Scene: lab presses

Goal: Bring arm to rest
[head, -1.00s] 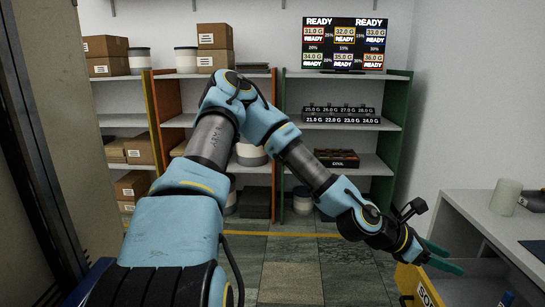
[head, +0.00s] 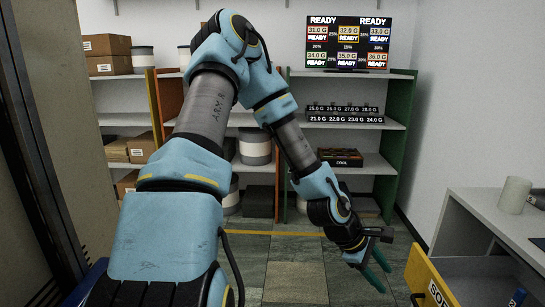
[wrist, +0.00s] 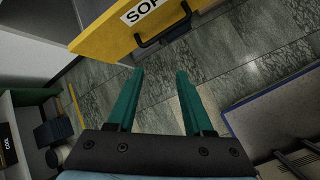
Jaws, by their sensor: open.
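My gripper (head: 378,269) has two green fingers and hangs low over the floor, left of the yellow-fronted drawer. In the wrist view my gripper (wrist: 160,85) is open, with nothing between its fingers but floor tiles behind. My arm rises in the middle of the head view, bends at the top and slopes down to the right.
A yellow drawer front (head: 428,281) with a dark handle (wrist: 163,32) stands at the right, below a grey counter (head: 480,215) that bears a pale cylinder (head: 514,195). Shelves (head: 345,121) with boxes and a screen (head: 347,43) line the back. Tiled floor (head: 293,275) is clear.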

